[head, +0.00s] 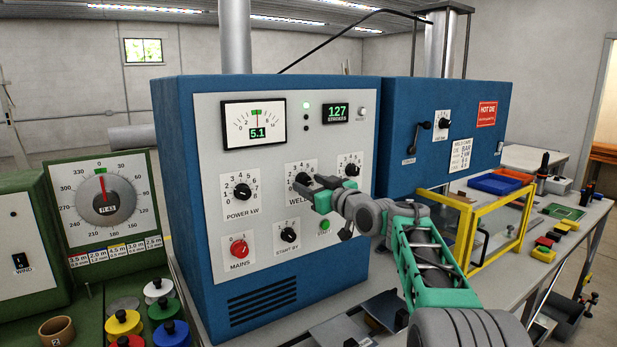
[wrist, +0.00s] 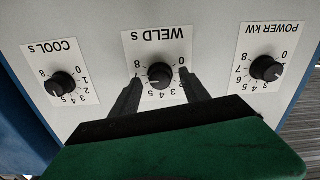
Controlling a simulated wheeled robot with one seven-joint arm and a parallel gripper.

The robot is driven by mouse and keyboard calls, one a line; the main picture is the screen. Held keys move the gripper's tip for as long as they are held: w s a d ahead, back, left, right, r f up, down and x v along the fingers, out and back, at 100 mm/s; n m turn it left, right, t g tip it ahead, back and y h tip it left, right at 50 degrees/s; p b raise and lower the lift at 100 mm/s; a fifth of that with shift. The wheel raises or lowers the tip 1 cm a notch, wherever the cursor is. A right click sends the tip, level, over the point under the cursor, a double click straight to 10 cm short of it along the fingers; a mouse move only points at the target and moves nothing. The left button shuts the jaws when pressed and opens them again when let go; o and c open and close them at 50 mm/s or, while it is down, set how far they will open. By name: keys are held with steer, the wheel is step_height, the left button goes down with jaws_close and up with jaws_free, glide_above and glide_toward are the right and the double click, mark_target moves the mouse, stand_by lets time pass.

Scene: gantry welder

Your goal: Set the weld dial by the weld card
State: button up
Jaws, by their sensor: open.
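The weld dial is a black knob on a white scale plate marked WELD S. In the wrist view the weld dial (wrist: 160,76) appears upside down, between the two dark fingers of my open gripper (wrist: 161,88). I cannot tell whether the fingers touch it, and its pointer is too small to read surely. In the head view my gripper (head: 318,192) is in front of the weld dial (head: 303,178) and hides part of it. The weld card (head: 461,155) is a white sheet on the blue cabinet at right; its small figures are not clearly legible.
The POWER kW dial (head: 242,191) and COOL S dial (wrist: 61,84) flank the weld dial. A yellow-framed guard (head: 470,236) stands right of my arm.

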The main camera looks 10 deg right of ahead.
steer(key=shift+w+a, duration=0.2)
steer(key=shift+w, duration=0.15)
steer(key=shift+c, duration=0.2)
jaws_close()
